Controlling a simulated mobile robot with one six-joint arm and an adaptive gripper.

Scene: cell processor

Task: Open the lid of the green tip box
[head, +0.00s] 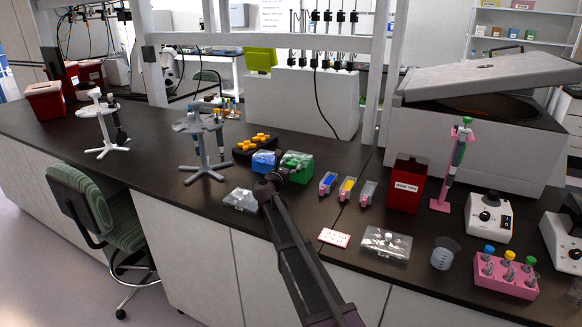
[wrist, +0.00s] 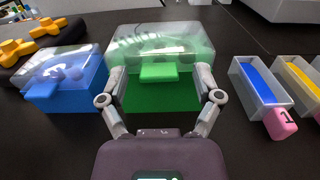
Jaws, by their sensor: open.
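I cannot tell whether the fingers touch the box. In the head view my gripper (head: 272,183) is at the box's near side.
A blue tip box (wrist: 65,80) stands close to the left, with a rack of yellow pieces (head: 255,144) behind it. Small trays with blue (head: 328,183) and yellow inserts are to the right. A clear box (head: 241,200) lies at the bench's front edge.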

